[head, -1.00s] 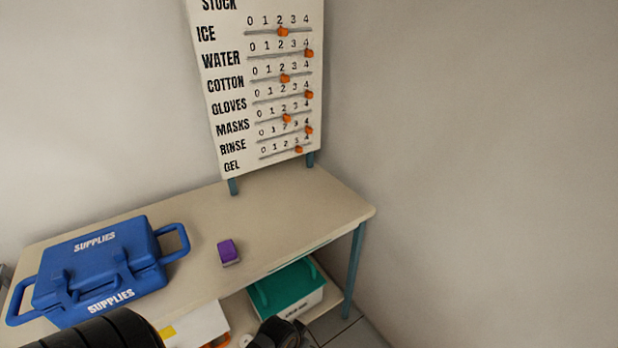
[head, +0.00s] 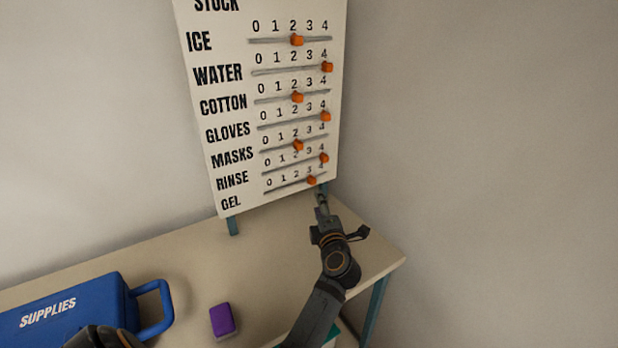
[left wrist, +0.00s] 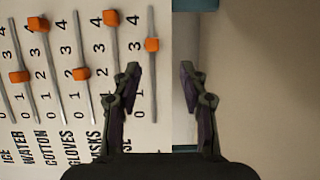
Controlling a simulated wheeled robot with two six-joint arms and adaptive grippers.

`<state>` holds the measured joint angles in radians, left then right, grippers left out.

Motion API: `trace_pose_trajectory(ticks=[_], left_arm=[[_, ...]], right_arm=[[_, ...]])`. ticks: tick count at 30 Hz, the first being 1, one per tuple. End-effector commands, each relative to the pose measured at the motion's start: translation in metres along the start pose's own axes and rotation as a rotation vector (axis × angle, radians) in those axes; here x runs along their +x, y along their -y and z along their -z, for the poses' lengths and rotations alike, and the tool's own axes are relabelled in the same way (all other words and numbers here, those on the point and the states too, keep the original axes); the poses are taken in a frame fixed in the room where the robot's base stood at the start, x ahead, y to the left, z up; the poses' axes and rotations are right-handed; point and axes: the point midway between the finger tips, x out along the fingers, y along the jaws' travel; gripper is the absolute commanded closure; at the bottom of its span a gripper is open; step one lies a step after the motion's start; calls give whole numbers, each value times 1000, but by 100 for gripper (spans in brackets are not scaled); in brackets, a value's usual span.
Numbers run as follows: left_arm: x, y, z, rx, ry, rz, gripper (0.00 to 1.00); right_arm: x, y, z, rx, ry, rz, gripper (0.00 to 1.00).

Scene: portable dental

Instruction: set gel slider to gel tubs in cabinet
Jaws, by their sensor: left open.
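The stock board (head: 225,150) stands at the back of the table, with labelled rows of orange sliders. The gel slider (head: 312,180) is on the lowest track, at about 3. It also shows in the left wrist view (left wrist: 152,44), ahead of the fingers. My left gripper (head: 321,198) is just below the gel slider in the head view, near the board's lower right corner. In the left wrist view my left gripper (left wrist: 160,72) is open, with nothing between its fingers. I cannot tell whether it touches the board. No gel tubs or cabinet interior can be made out. My right gripper is not in view.
A blue supplies case (head: 60,305) and a purple block (head: 222,320) are on the table (head: 190,260). Other sliders, such as the rinse slider (head: 324,158), sit close above the gel slider. A plain wall (head: 480,150) is on the right.

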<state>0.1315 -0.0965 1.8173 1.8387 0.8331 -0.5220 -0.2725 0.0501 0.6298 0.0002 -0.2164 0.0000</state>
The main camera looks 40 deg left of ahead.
Motion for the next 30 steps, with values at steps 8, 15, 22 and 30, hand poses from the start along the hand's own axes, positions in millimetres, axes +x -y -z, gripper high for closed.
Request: trace_pose_trajectory(ticks=[8, 15, 22, 30], left_arm=[[26, -1, 0, 4, 0, -4, 57], [77, -1, 0, 3, -1, -3, 57], [102, 0, 0, 1, 1, -2, 57], [104, 0, 0, 0, 1, -2, 57]], right_arm=[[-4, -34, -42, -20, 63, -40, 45], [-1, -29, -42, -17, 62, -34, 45], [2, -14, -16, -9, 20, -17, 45], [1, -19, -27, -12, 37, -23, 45]])
